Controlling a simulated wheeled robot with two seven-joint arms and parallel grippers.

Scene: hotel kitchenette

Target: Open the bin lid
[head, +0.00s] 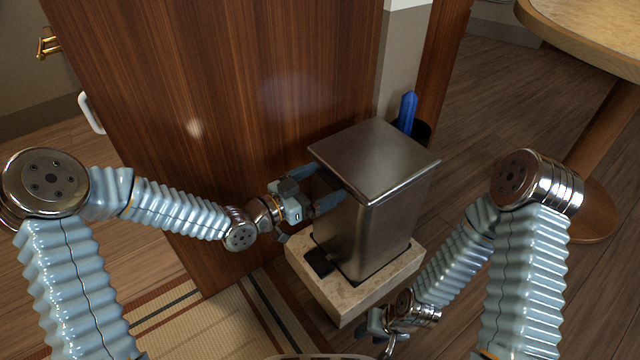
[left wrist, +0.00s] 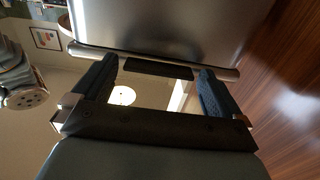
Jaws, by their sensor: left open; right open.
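The metal bin (head: 365,230) stands on a pale stone block, and its flat square lid (head: 374,160) looks shut. A dark pedal (head: 318,262) sits at the bin's front foot. My left gripper (head: 325,188) is open at the bin's left side, just under the lid's edge. In the left wrist view, its two fingers (left wrist: 155,80) point at the lid's rim (left wrist: 150,60), with a dark strip between them near the rim. Whether the fingers touch the bin I cannot tell. My right gripper (head: 388,335) is low in front of the stone block, empty and partly hidden by its arm.
A wooden cabinet panel (head: 230,110) rises directly behind and left of the bin. A blue object (head: 407,112) stands in a dark container behind the bin. A round table (head: 590,35) is at the upper right. A striped mat (head: 225,325) lies on the floor in front.

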